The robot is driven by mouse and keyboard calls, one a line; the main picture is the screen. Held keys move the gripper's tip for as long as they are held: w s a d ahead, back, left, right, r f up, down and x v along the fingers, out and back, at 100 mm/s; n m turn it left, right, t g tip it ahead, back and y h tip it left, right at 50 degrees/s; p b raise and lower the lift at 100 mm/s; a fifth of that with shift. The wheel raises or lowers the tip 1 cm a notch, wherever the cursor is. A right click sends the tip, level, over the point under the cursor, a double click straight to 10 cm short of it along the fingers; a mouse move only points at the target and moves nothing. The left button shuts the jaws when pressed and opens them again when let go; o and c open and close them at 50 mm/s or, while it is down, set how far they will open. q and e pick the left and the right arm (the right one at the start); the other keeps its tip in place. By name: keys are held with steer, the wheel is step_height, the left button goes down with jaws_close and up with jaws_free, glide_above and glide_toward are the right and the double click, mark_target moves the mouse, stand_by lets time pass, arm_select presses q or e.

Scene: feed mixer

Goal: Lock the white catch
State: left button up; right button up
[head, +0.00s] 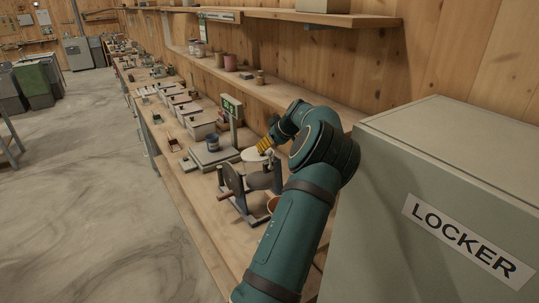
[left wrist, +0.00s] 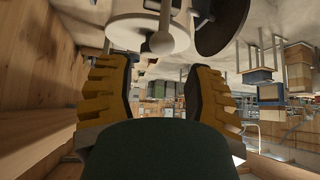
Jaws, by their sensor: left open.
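The feed mixer (head: 264,179) stands on the bench, with a grey drum, a dark wheel (head: 231,181) and a pale round part on top. My left gripper (head: 263,147) is just above and beside that pale part. In the left wrist view, my left gripper (left wrist: 161,72) has its yellow fingers spread with nothing between them. Beyond the fingertips is a pale lever with a round end (left wrist: 161,42), which may be the white catch. It lies against a whitish body (left wrist: 122,33). I cannot tell whether it is locked. My right gripper is not shown.
A grey locker (head: 420,190) stands close on the right. A shelf (head: 295,91) runs behind the mixer.

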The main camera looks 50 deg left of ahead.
arm_select(q)
step_height(320, 180, up, 5)
steer(key=shift+f, duration=0.1)
stand_by(0.7)
